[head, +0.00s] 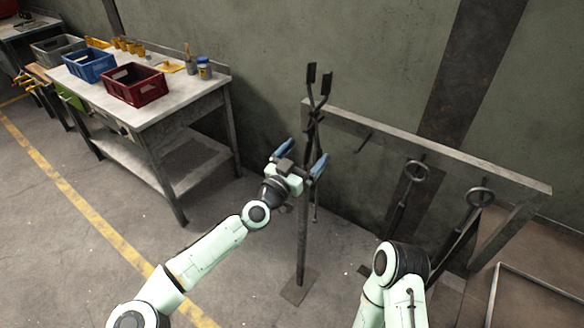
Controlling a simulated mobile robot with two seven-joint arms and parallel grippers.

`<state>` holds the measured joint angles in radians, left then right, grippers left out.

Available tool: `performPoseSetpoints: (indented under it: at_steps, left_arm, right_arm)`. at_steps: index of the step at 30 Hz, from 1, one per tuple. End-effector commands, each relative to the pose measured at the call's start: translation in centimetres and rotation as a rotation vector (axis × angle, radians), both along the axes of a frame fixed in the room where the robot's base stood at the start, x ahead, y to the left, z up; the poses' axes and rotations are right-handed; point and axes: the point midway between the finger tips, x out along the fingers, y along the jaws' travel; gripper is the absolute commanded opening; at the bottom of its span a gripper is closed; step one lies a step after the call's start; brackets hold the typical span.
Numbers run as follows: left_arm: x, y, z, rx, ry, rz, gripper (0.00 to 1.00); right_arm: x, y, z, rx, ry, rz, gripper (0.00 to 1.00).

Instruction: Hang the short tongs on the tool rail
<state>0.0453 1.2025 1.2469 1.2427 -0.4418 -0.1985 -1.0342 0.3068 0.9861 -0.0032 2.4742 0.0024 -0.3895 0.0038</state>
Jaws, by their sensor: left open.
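The dark short tongs (313,112) are upright at the left end of the grey tool rail (450,155), jaws up and handles down, in front of the rail's left post. Whether they rest on a hook there is not clear. My left gripper (303,154) is open, its two blue-tipped fingers spread on either side of the tongs' line, just below their pivot. The gripper partly hides the handles. Of my right arm only a bent part shows at the bottom; its gripper is not in view.
A bare hook (363,142) sticks out from the rail. Two ring-ended tools (416,172) (480,197) hang farther right. A workbench (165,105) with a red crate (133,85) and a blue crate (89,65) stands at the left. The floor between is clear.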

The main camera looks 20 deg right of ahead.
Motion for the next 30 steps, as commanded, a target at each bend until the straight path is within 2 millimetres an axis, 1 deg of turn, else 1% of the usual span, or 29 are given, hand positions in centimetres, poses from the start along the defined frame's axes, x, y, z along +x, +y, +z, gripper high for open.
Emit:
performPoseSetpoints:
  at_steps: [5,15,18,21,24,28,30]
  left_arm:
    - [-1.4,1.9,-0.5,0.005,-0.003,0.001,1.0]
    - [-5.5,7.3,-1.6,0.002,-0.003,0.003,1.0]
    - [-6.5,8.6,-1.9,0.002,-0.002,0.002,1.0]
    - [-7.2,9.5,-2.0,0.0,-0.002,0.001,1.0]
    - [-7.7,10.0,-2.0,0.0,-0.003,0.001,1.0]
    - [-7.9,10.1,-2.1,-0.002,-0.003,0.0,1.0]
    - [-8.0,10.0,-2.5,0.002,0.01,-0.003,1.0]
  right_arm:
    - [0.1,0.0,-0.6,-0.001,-0.006,-0.001,0.0]
    - [0.6,0.0,-1.6,-0.004,-0.025,-0.006,0.0]
    - [0.7,0.0,-1.7,-0.005,-0.028,-0.007,0.0]
    - [0.7,0.0,-1.8,-0.004,-0.031,-0.007,0.0]
    - [0.8,0.0,-1.9,-0.005,-0.033,-0.007,0.0]
    - [0.8,0.0,-1.9,-0.005,-0.033,-0.007,0.0]
    - [0.8,0.0,-1.8,-0.005,-0.033,-0.007,0.0]
